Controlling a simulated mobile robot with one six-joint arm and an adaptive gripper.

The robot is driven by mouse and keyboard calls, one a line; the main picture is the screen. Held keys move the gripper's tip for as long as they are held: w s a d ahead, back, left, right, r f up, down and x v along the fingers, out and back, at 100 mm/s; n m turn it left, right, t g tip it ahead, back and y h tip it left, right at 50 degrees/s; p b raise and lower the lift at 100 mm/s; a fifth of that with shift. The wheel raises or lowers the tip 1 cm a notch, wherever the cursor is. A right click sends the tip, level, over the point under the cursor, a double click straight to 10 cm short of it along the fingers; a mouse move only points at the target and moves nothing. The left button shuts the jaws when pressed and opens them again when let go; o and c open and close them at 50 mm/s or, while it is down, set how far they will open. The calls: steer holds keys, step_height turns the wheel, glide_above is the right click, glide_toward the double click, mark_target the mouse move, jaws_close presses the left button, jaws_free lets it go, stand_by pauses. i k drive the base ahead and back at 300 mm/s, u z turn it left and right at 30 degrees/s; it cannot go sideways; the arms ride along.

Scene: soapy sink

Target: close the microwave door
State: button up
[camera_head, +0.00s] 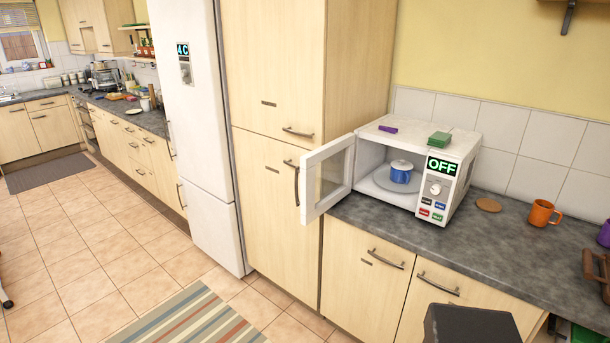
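The white microwave (465,146) stands on the dark grey counter against the tiled wall. Its door (327,176) is hinged on the left and stands wide open, swung out toward the tall cupboard side. A curved dark handle (297,186) shows at the door's outer edge. Inside, a blue pot or mug with a pale top (401,172) sits on the turntable (382,181). The display reads OFF. My gripper cannot be made out in this view.
A green block (439,139) and a purple item (388,129) lie on the microwave. A round coaster (488,205) and orange mug (543,213) stand to its right. A dark boxy shape (470,325) is at the bottom. The tiled floor at left is open, with a striped rug (190,318).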

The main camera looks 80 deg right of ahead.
mark_target(310, 211)
steer(key=i, duration=2.1)
steer(key=z, duration=0.25)
steer(key=k, duration=0.1)
steer(key=z, duration=3.05)
